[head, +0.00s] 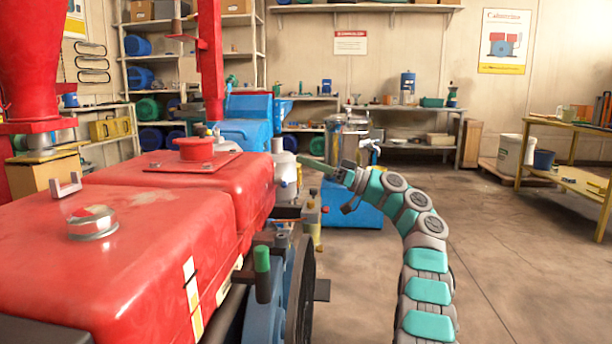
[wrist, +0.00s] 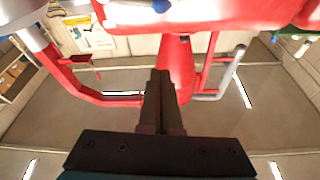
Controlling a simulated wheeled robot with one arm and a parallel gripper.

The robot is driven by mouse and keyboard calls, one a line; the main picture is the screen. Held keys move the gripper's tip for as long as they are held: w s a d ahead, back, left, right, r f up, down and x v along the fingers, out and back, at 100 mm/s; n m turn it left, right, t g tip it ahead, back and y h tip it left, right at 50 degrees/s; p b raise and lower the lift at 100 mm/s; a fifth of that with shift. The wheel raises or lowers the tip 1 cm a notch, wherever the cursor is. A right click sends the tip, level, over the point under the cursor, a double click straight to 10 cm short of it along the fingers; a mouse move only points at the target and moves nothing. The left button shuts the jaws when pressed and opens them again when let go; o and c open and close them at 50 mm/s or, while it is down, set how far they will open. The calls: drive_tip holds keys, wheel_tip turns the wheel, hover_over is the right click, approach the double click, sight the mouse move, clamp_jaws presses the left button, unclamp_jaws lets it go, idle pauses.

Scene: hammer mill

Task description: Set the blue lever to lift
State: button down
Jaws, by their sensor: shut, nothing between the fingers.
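My gripper (head: 304,159) is at the end of my curved arm, right of the red machine (head: 130,215), pointing left in the head view. In the wrist view my gripper (wrist: 160,76) has its dark fingers together with nothing between them. A small blue knob (wrist: 160,5) is cut by the top edge of the wrist view, against red metal. I cannot tell whether it belongs to the blue lever. No blue lever is clear in the head view, and its setting cannot be read. A green-topped handle (head: 262,262) stands by the machine's near side.
A blue machine part (head: 243,125) and a metal tank (head: 348,133) are beyond the red machine. A dark wheel (head: 301,295) is on its near right side. A table (head: 570,178) stands far right. The floor (head: 490,250) right of my arm is clear.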

drive_tip(key=v, duration=0.9)
drive_tip(key=shift+w+d+f+p, duration=0.15)
drive_tip(key=shift+w+d+p, duration=0.15)
drive_tip(key=shift+d+p, duration=0.1)
